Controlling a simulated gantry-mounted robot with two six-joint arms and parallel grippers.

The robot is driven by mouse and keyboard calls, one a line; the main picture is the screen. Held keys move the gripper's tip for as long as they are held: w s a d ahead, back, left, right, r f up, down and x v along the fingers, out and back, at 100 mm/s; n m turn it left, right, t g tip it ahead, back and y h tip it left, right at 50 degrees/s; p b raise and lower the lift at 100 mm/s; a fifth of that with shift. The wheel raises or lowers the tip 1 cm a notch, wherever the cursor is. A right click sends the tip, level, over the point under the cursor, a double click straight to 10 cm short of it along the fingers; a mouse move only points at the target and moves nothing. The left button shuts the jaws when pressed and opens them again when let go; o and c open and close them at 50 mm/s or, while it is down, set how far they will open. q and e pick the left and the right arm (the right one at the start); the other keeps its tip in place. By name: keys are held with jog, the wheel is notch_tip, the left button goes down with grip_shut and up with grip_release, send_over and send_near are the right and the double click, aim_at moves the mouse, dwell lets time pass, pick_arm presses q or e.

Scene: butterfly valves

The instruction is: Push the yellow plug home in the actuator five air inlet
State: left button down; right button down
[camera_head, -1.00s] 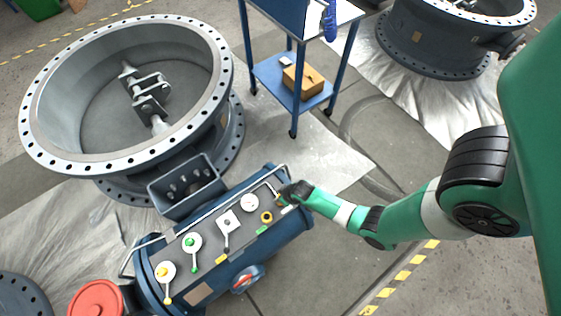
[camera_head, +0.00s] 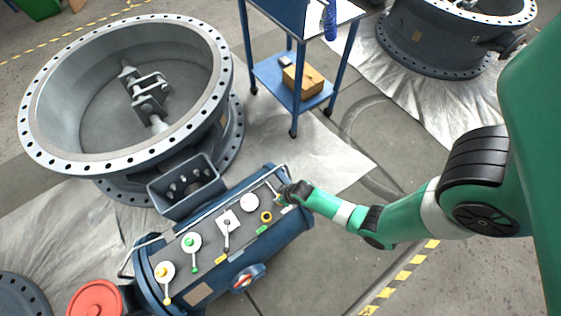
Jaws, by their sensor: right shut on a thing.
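The blue actuator (camera_head: 282,236) lies beside the large valve body, with a dark grey panel (camera_head: 212,258) on top. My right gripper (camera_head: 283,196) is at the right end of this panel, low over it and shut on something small. A bit of yellow shows at the fingertips, probably the yellow plug (camera_head: 279,199); the gripper mostly hides it. I cannot tell how deep it sits, and the air inlet is hidden. A yellow ring (camera_head: 266,217) lies on the panel just left of the gripper. My left gripper is not in view.
The panel carries a white disc (camera_head: 249,202), a green-knobbed lever (camera_head: 191,243), a yellow-knobbed lever (camera_head: 164,271) and a grey-knobbed lever (camera_head: 227,223). A silver rail runs along its far edge. The large flanged valve (camera_head: 60,160) and a blue trolley (camera_head: 270,72) stand behind.

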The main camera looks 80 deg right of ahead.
jog(key=shift+f+b, duration=0.35)
jog(key=shift+f, duration=0.05)
dwell(0.4)
grip_release()
dwell(0.5)
jog(key=shift+r, duration=0.1)
notch_tip(320, 180, up, 8)
jog(key=p, duration=0.7)
jog(key=shift+f+p, duration=0.25)
jog(key=shift+p, duration=0.15)
